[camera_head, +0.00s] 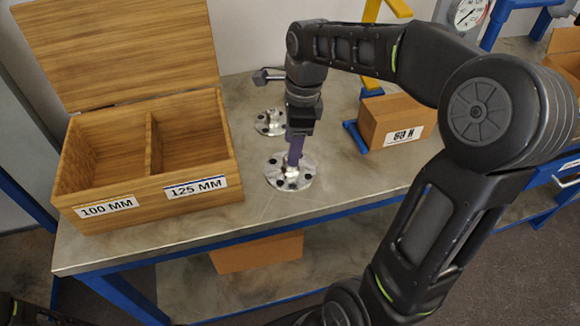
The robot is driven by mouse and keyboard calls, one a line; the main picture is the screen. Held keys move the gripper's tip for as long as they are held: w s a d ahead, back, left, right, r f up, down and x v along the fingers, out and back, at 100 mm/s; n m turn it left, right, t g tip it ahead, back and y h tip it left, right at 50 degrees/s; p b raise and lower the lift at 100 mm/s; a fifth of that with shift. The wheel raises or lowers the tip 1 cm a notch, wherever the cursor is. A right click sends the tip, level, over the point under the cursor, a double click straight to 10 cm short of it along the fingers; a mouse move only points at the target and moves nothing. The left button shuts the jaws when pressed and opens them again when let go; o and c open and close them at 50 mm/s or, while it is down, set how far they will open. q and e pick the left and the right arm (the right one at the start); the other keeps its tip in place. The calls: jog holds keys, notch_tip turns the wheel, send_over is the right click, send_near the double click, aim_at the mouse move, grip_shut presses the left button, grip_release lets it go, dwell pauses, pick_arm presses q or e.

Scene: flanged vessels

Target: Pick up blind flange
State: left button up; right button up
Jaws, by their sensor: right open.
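A round metal blind flange (303,181) with bolt holes and a raised middle lies flat on the bench. A second, smaller-looking flange (266,127) of the same kind lies behind it, to the left. My right gripper (293,160) points down right above the nearer flange, with its fingers at the raised middle. It is open, and its fingers partly hide the flange's centre. I cannot tell whether the fingers touch it. My left gripper is not in view.
A wooden box (150,148) with an open lid and two compartments, labelled 100 MM and 125 MM, stands left on the bench (225,228). A cardboard box (388,122) stands right, behind my arm. The bench front between box and flange is clear.

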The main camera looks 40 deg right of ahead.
aim_at(282, 177)
jog(key=shift+w+a+f+p, duration=0.1)
jog(key=shift+f+p, duration=0.05)
jog(key=shift+f, duration=1.15)
jog(key=shift+a+f+p, duration=0.1)
jog(key=shift+f+p, duration=0.05)
jog(key=shift+f, duration=1.15)
jog(key=shift+c, duration=0.2)
grip_shut()
jog(key=shift+r, duration=0.15)
